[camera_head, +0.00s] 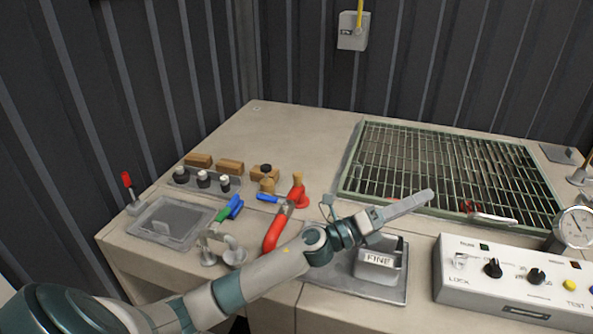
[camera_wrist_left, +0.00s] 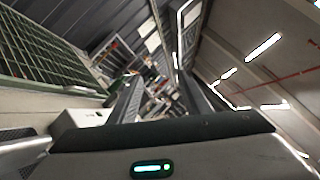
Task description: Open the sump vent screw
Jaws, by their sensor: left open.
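My left gripper (camera_head: 426,195) reaches in from the left and hovers over the bench, above the grey "FINE" box (camera_head: 378,262) and near the front edge of the grating (camera_head: 445,165). In the left wrist view its two fingers (camera_wrist_left: 160,82) stand apart with nothing held between them. No part is clearly labelled as the sump vent screw, so I cannot tell which one it is. A small metal fitting with a red part (camera_head: 490,216) sits at the grating's front edge, clear of the gripper. My right gripper is not in view.
A control panel (camera_head: 520,282) with knobs stands at the front right, beside a gauge (camera_head: 576,226). Red (camera_head: 275,232) and blue-green (camera_head: 230,208) handles, black knobs and a clear-lidded tray (camera_head: 170,222) crowd the left. The bench's back left (camera_head: 290,125) is bare.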

